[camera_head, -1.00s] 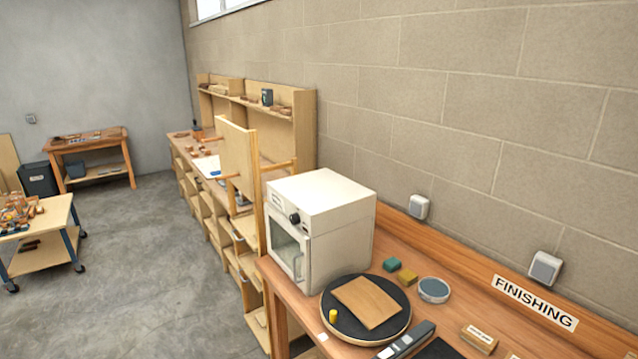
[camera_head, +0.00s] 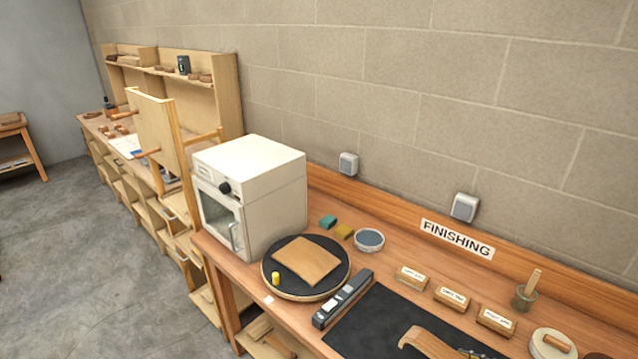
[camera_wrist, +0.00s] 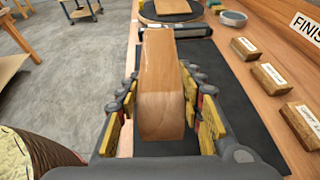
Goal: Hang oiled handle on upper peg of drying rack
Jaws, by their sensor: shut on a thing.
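A bent wooden handle with a glossy light-brown surface is held between the yellow-padded fingers of my gripper (camera_wrist: 165,115) in the wrist view. The handle (camera_wrist: 162,85) is over the black mat, pointing away from the wrist. Its curved end (camera_head: 428,343) shows at the bottom of the head view, where most of my gripper is cut off. The drying rack (camera_head: 153,130), an upright wooden panel, stands beyond the white oven at left. A lower peg (camera_head: 147,153) juts left from it, and another peg (camera_head: 205,136) shows on its right side.
The white oven (camera_head: 250,165) stands between the handle and the rack. A round black turntable (camera_head: 335,262) holds a flat wood piece (camera_head: 305,260). Labelled blocks (camera_head: 452,297) line the bench's back. Open floor (camera_head: 90,260) lies left of the bench.

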